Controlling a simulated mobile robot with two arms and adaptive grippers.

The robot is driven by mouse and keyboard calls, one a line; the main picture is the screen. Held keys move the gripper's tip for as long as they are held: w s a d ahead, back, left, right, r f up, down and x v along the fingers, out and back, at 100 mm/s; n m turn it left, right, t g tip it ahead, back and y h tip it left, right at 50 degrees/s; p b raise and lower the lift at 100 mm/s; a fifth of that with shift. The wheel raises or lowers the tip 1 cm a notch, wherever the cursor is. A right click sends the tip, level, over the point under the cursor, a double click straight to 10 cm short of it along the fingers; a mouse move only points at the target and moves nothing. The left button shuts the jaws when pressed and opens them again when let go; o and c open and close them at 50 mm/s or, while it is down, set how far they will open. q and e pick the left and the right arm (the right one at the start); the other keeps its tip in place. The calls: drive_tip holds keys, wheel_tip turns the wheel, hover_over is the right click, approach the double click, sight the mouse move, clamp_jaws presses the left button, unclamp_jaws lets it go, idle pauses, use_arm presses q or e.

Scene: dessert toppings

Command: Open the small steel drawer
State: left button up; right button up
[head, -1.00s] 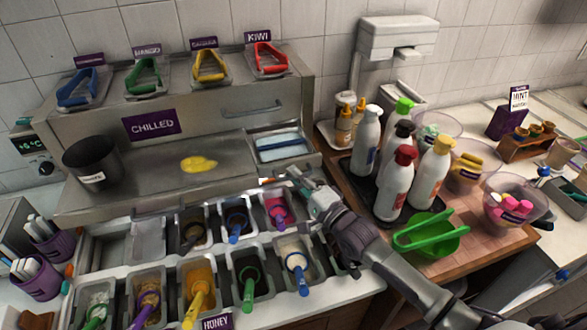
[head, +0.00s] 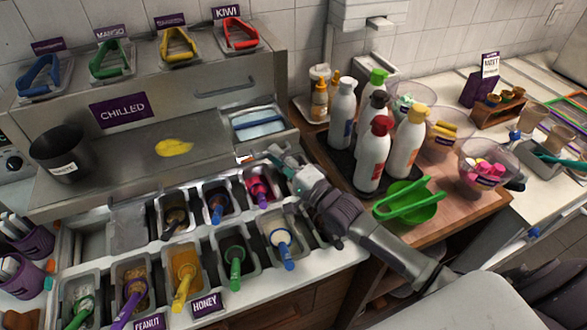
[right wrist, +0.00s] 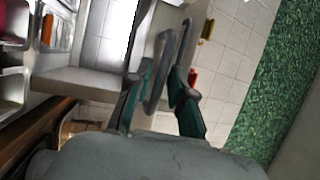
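The steel unit with the purple CHILLED label has a small drawer front with a grey bar handle (head: 225,87) at its upper right. The drawer looks shut in the head view. My right gripper (head: 262,157) is in front of the unit, below and right of the handle, and apart from it in the head view. In the right wrist view the handle (right wrist: 168,70) shows between the two spread green fingers (right wrist: 152,90); I cannot tell how far beyond the tips it is. The gripper is open and empty. My left gripper is not in view.
Bottles (head: 374,155) and a green bowl with tongs (head: 410,205) stand right. A black pot (head: 62,152) stands left.

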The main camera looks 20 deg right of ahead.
drive_tip(key=v, duration=1)
drive_tip(key=shift+s, duration=0.4)
drive_tip(key=shift+d+f, duration=0.1)
